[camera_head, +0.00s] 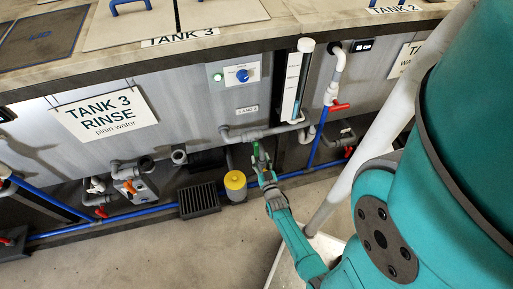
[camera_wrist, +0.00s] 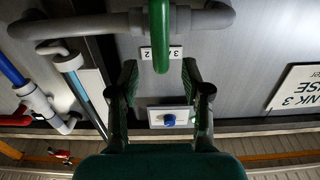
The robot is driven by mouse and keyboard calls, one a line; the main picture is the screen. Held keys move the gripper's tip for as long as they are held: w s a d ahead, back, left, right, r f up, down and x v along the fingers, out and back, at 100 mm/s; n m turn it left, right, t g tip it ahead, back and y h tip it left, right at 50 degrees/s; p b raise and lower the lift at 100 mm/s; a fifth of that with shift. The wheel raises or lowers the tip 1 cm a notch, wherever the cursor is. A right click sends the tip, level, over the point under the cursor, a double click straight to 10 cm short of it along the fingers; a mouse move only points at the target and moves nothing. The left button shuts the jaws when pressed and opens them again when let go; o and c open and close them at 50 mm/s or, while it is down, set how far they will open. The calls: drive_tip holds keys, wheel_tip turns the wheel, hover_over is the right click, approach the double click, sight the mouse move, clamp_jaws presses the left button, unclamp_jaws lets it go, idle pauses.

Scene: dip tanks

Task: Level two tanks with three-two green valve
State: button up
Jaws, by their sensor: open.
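The green valve handle (camera_head: 256,150) sits on a grey pipe (camera_head: 262,131) low on the front wall between tank 3 and tank 2. In the wrist view the green handle (camera_wrist: 159,35) hangs from the grey pipe (camera_wrist: 100,24), its rounded end reaching between my fingertips. A small label reading roughly "3 2" (camera_wrist: 160,53) is behind it on the wall. My gripper (camera_head: 262,168) is just below the handle; in the wrist view my gripper (camera_wrist: 160,72) is open, one finger on each side of the handle, with gaps. The valve body is largely hidden.
A sight tube (camera_head: 293,85) with bluish liquid stands right of the valve. A blue dial (camera_head: 242,75) is above. A yellow-topped container (camera_head: 236,183) and a dark floor grate (camera_head: 199,200) are to the left. Red-handled valves (camera_head: 339,107) and blue pipes are nearby.

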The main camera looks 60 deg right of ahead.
sight(257, 149)
drive_tip(key=x, duration=0.6)
drive_tip(key=shift+w+d, duration=0.2)
drive_tip(key=shift+w, duration=0.05)
clamp_jaws()
